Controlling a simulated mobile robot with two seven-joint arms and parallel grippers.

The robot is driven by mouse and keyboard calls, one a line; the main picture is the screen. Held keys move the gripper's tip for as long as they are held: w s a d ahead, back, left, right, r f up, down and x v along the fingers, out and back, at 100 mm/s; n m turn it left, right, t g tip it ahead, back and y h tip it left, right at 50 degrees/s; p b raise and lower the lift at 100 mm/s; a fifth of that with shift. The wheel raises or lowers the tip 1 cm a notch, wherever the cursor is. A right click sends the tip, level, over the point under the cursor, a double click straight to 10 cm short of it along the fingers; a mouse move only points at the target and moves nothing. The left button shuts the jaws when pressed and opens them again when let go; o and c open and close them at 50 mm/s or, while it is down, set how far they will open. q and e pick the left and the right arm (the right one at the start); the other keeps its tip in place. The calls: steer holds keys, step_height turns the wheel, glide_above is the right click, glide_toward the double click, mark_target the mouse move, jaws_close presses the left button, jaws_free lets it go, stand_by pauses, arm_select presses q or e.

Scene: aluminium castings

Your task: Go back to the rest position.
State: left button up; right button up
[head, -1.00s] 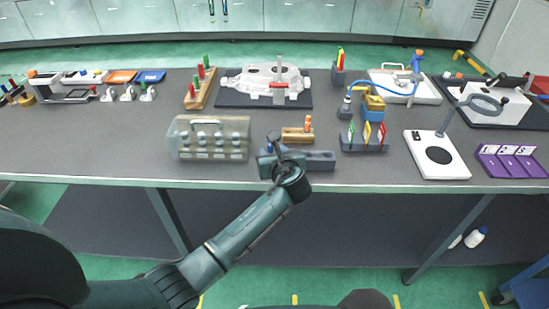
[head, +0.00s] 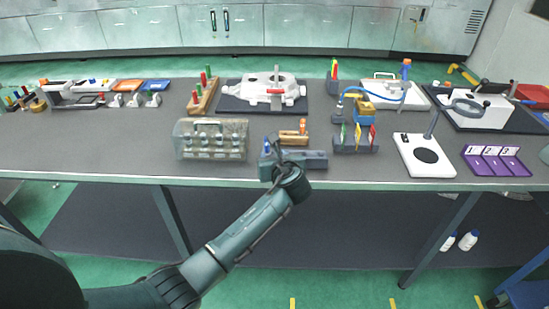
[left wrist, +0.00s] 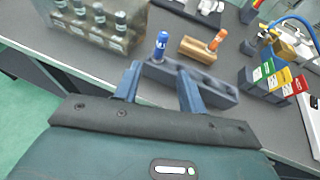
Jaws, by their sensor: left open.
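My left gripper (head: 275,150) is over the front edge of the long grey table (head: 120,165). In the left wrist view its two blue fingers (left wrist: 158,88) stand apart with nothing between them. Beyond the fingertips is a dark grey block (left wrist: 215,88) with holes, holding a blue-capped piece (left wrist: 160,45) upright at its left end. The block also shows in the head view (head: 308,160), partly hidden by my wrist. My right gripper is not in view.
A clear case of bottles (head: 211,140) stands left of the gripper. A wooden holder (head: 288,137) with an orange piece is behind the block. A rack with coloured tags (head: 355,145) and a white stand (head: 424,157) are to the right. Open floor lies in front of the table.

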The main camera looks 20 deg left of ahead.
arm_select(q)
steer(key=s+a+f+n+g+h, duration=0.15)
steer(key=s+f+n, duration=0.25)
steer(key=s+n, duration=0.4)
steer(key=s+f+n+g+h, duration=0.25)
steer(key=s+f+n, duration=0.25)
steer(key=s, duration=0.5)
steer(key=s+r+n+g+h, duration=0.2)
steer(key=s+n, duration=0.5)
steer(key=s, duration=0.3)
steer(key=s+r+n+g+h, duration=0.1)
steer(key=s+n+g, duration=0.1)
steer(key=s+n, duration=0.7)
steer(key=w+d+f+m+t+h, duration=0.1)
steer(key=w+d+f+t, duration=0.1)
steer(key=f, duration=0.3)
steer(key=w+d+f+m+t+h, duration=0.1)
steer(key=w+d+f+t, duration=0.1)
steer(key=d+f+t, duration=0.1)
step_height(320, 180, down, 2)
steer(key=shift+d+f+t+h, duration=0.2)
steer(key=shift+t+h, duration=0.2)
steer(key=shift+t, duration=0.3)
